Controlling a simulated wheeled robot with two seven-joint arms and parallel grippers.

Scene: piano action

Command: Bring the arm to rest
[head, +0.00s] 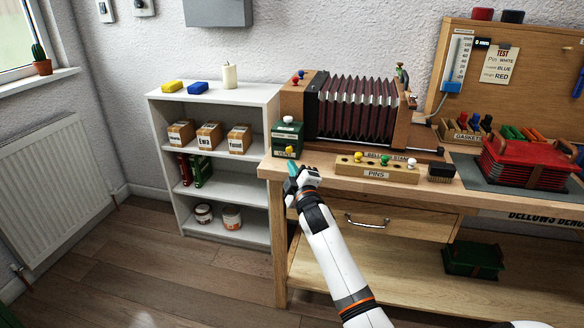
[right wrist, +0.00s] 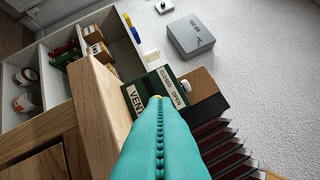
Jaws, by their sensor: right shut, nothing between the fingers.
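My right arm (head: 336,255) reaches up from the bottom of the head view. My right gripper (head: 292,168) is at the left front corner of the bench, just in front of the green vent box (head: 288,134). Its teal fingers are shut together and hold nothing. In the right wrist view the shut fingers (right wrist: 159,125) point at the vent box (right wrist: 172,88), labelled CLOSED and OPEN, and cover part of it. I cannot tell whether they touch it. My left gripper is not in view.
The wooden bench (head: 330,181) carries the bellows (head: 357,105), a pin rack (head: 375,172), a black block (head: 441,172) and a red bellows stack (head: 528,158). A white shelf (head: 214,98) stands left of it. Open floor (head: 130,262) lies at the lower left.

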